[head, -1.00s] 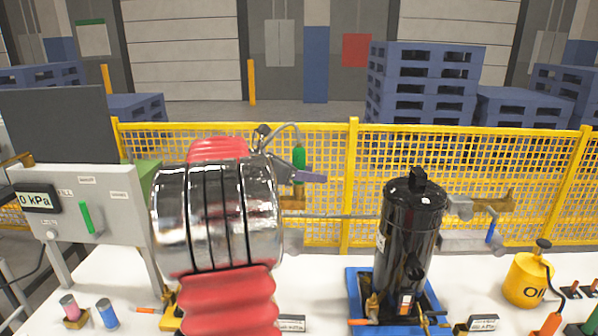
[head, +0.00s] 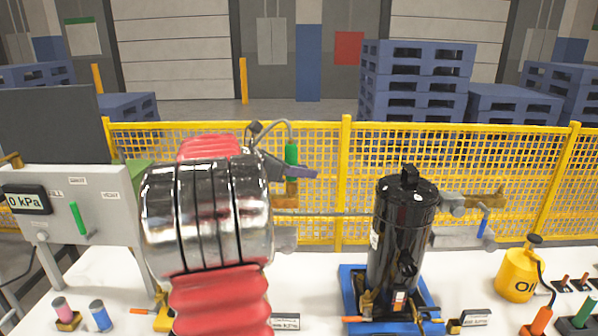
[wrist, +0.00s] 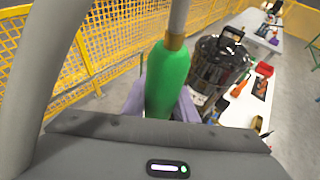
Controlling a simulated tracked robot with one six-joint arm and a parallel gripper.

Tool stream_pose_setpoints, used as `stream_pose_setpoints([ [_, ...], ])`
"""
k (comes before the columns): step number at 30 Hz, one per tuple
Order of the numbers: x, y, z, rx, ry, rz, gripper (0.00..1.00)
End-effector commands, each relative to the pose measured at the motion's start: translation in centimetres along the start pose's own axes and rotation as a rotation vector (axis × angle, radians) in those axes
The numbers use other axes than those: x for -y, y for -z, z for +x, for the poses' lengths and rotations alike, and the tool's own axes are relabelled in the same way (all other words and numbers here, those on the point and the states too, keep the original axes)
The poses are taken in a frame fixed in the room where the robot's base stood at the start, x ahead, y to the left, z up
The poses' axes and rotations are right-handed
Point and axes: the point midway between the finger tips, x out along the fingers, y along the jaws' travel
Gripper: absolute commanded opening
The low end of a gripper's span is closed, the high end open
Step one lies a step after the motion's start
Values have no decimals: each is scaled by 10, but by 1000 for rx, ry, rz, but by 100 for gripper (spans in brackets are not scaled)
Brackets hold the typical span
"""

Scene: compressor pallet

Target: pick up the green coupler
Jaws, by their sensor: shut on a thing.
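The green coupler (head: 291,154) is a green cylinder on the end of a curved grey hose, held up in front of the yellow mesh fence. In the wrist view the coupler (wrist: 167,80) is large and close, with a brass collar and a grey hose stem at its upper end. My gripper (head: 298,170) has purple-grey fingers and is shut on the coupler. In the wrist view the fingers (wrist: 186,104) show beside and behind it. The coupler's lower end is hidden behind my wrist housing.
A black compressor (head: 402,232) stands on a blue pallet (head: 350,284) at right. A yellow oil can (head: 517,276) stands further right. A grey panel box (head: 105,208) with a 0 kPa display is at left. Pink and blue cylinders (head: 98,313) stand at the front left.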

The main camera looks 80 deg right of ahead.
Motion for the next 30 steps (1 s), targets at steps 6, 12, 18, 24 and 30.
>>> stream_pose_setpoints([
  [6, 0, -26, -11, 3, -2, 5, 0],
  [12, 0, -60, -24, 3, -1, 5, 0],
  [18, 0, -84, -34, 2, -1, 3, 0],
  [24, 0, -90, -37, 1, 0, 0, 0],
  [30, 0, -90, -37, 1, 0, 1, 0],
])
